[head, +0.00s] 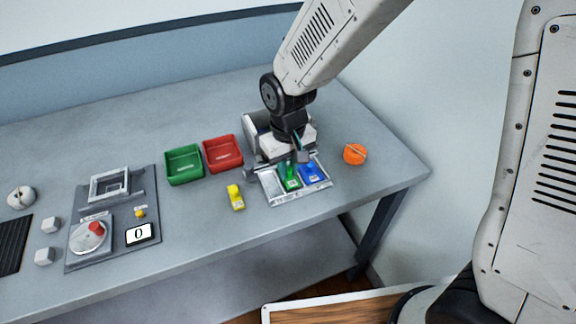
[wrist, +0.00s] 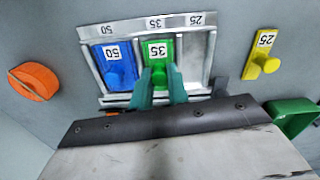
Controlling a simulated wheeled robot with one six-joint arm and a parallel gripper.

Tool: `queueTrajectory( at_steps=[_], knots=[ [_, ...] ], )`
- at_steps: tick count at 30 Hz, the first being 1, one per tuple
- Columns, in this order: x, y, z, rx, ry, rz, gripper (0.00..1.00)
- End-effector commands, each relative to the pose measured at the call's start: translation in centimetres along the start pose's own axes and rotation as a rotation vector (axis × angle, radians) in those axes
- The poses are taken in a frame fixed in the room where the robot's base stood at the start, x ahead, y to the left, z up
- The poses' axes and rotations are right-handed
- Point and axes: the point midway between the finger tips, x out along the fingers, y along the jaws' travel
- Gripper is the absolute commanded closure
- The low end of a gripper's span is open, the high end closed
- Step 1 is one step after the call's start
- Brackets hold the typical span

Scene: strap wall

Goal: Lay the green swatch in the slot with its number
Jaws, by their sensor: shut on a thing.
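The green swatch (head: 289,181) is numbered 35, and its label also shows in the wrist view (wrist: 159,50). It is in or just over the middle slot of the grey slotted tray (wrist: 192,75), which is marked 35; I cannot tell if it lies flat on the floor. My gripper (wrist: 157,80) is shut on the green swatch's knob, which the fingers partly hide. The blue swatch (wrist: 117,68), numbered 50, lies in the slot marked 50. The slot marked 25 is empty. The yellow swatch (wrist: 262,58), numbered 25, lies on the table outside the tray.
An orange round thing (head: 354,154) stands beside the tray near the table's right end. A red bin (head: 223,153) and a green bin (head: 184,165) stand left of it. Further left are a grey device panel (head: 110,225) and a display reading 0 (head: 139,234).

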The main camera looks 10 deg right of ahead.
Motion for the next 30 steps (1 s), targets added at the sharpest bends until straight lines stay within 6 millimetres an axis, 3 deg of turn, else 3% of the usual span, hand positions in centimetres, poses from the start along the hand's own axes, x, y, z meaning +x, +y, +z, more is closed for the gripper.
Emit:
queueTrajectory(
  at_steps=[26, 27, 29, 30],
  knots=[
    [0.38, 0.02, 0.08, 0.000, 0.000, 0.000, 1.00],
    [0.38, 0.02, 0.08, 0.000, 0.000, 0.000, 0.72],
    [0.38, 0.02, 0.08, 0.000, 0.000, 0.000, 0.58],
    [0.38, 0.02, 0.08, 0.000, 0.000, 0.000, 0.58]
  ],
)
